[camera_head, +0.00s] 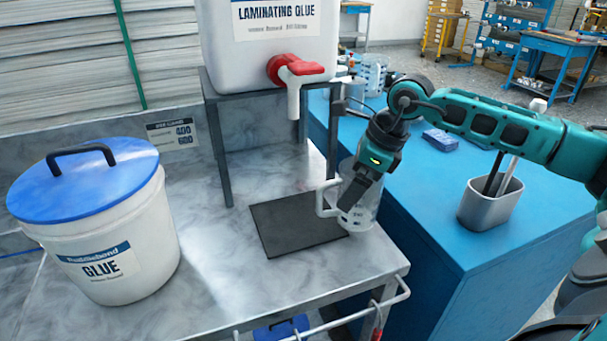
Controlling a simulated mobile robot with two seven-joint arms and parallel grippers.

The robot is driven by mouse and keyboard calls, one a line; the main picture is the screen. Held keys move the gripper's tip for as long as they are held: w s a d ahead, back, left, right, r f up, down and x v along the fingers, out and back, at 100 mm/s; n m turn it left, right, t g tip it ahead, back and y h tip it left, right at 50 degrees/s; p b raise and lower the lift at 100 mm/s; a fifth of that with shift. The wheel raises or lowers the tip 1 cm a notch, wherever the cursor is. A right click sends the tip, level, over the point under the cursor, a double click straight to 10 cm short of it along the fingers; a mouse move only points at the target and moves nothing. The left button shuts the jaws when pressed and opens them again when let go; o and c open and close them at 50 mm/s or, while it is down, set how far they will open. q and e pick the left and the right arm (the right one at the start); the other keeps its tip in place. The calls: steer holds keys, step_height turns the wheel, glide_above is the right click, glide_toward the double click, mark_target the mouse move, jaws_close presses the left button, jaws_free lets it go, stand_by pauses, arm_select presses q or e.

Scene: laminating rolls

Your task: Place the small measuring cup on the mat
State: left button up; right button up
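A clear measuring cup (358,217) with a handle on its left side is upright at the right edge of the dark mat (290,228). It overlaps the mat's right edge in the picture, and I cannot tell whether its base touches the mat or is above it. My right gripper (352,200) points down and left across the cup, and its dark finger covers part of the cup's wall. The other finger is hidden, so its grip on the cup is unclear. My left gripper is not in view.
A white glue tank with a red and white tap (294,75) stands on a metal stand (218,150) behind the mat. A blue-lidded glue bucket (110,245) is at left. A metal bin (490,205) with tools is on the blue table (440,190). The mat's left part is bare.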

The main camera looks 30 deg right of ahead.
steer(key=w+a, duration=0.2)
steer(key=w+a+p, duration=0.1)
steer(key=w+a, duration=0.1)
steer(key=w, duration=0.1)
steer(key=w+a+f+p, duration=0.1)
steer(key=w+a, duration=0.1)
steer(key=shift+w, duration=0.4)
steer(key=shift+d+f, duration=0.1)
steer(key=shift+f, duration=0.15)
steer(key=shift+f, duration=0.15)
steer(key=o, duration=0.8)
steer(key=shift+c, duration=0.2)
